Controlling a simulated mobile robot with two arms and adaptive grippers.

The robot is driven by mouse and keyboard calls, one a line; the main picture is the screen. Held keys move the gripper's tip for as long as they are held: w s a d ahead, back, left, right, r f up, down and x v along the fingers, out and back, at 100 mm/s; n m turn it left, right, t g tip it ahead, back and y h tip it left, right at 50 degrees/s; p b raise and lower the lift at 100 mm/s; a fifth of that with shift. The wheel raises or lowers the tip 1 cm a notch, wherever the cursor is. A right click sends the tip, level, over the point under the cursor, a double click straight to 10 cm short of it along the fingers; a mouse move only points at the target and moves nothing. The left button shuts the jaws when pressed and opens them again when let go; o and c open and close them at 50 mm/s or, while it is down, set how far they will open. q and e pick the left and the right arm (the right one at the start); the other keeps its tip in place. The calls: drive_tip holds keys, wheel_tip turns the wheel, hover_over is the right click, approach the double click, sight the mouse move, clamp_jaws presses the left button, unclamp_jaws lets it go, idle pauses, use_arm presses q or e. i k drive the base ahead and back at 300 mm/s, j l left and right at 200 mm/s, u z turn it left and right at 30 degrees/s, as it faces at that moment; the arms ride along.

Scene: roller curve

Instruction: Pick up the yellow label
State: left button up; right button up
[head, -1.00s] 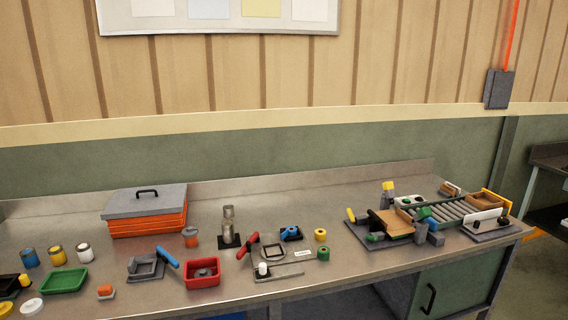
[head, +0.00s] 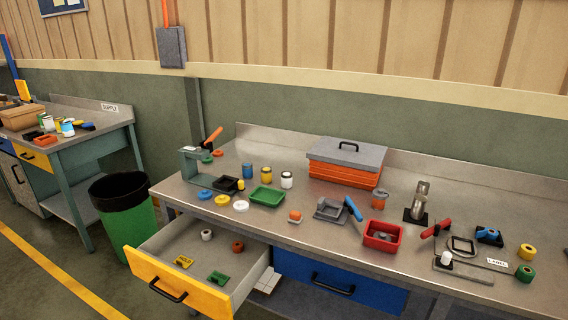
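Neither of my grippers shows in the head view.
The workbench (head: 340,244) above the drawer holds paint cans, trays, an orange box (head: 345,175) and tools. A green bin (head: 126,208) stands left of the drawer, near a supply table (head: 90,128). Floor is open at the lower left.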

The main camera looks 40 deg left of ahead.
sight(183, 262)
drive_tip(key=u, duration=0.5)
drive_tip(key=j+u, duration=0.15)
drive_tip(key=u, duration=0.85)
drive_tip(key=j+u, duration=0.15)
drive_tip(key=u, duration=0.35)
